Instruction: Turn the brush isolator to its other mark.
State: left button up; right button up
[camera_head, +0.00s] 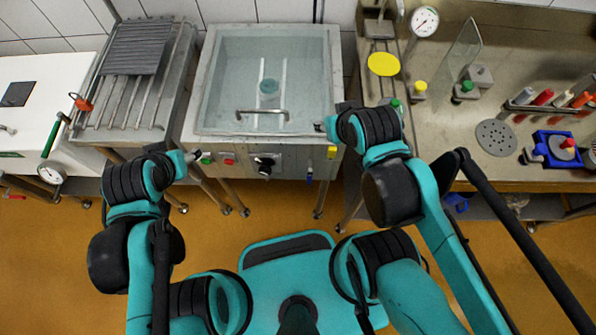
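A black rotary knob (265,163) sits on a pale plate on the front panel of the steel washing tank (206,110). It appears to be the brush isolator; its marks are too small to read. A green button (206,158) and a red button (229,160) are to its left. My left gripper (192,157) is at the panel's left end, close to the green button and apart from the knob. My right gripper (322,127) is by the tank's front right corner, above and right of the knob. Both grippers' fingers are too small to judge.
The tank has a clear lid with a bar handle (262,113) above the knob. A yellow tag (331,152) hangs at the panel's right end. A rack (120,115) stands left, a steel bench (455,150) with bottles right. The space before the knob is free.

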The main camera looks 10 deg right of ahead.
aim_at(266, 164)
jog(key=k+l+u, duration=0.15)
jog(key=u, duration=1)
jog(key=k+l, duration=0.1)
jog(key=k, duration=1.1)
jog(key=l+u, duration=0.05)
